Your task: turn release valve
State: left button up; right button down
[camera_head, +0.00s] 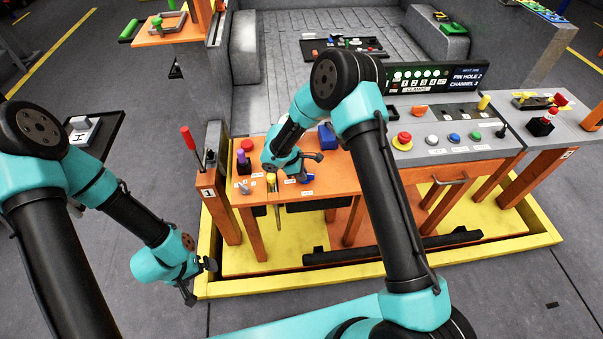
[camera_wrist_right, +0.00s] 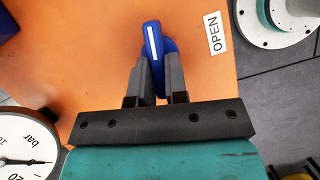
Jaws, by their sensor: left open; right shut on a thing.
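The release valve is a blue handle with a white stripe (camera_wrist_right: 153,42) on the orange panel, seen in the right wrist view. My right gripper (camera_wrist_right: 160,75) is shut on the handle, with one grey finger on each side of it. In the head view, my right gripper (camera_head: 306,165) is over the orange table, and a bit of blue (camera_head: 308,179) shows just below it. An OPEN label (camera_wrist_right: 214,33) lies to the right of the handle. My left gripper (camera_head: 200,278) is open and empty, low at the left by the yellow frame.
A pressure gauge (camera_wrist_right: 25,145) and a grey flange (camera_wrist_right: 285,18) flank the valve in the right wrist view. In the head view, a red lever (camera_head: 188,140) and purple and red knobs (camera_head: 245,153) stand left of my right gripper. A grey button console (camera_head: 450,131) stands to the right.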

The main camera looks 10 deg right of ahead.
jog(key=shift+s+n+t, duration=0.15)
jog(key=shift+n+t, duration=0.25)
jog(key=shift+n, duration=0.8)
jog(key=c, duration=1.1)
grip_release()
jog(key=shift+c, duration=0.2)
jog(key=s+v, duration=0.1)
jog(key=v, duration=1.6)
jog(key=shift+w+a+r, duration=0.15)
jog(key=shift+w+r, duration=0.05)
jog(key=shift+w, duration=0.15)
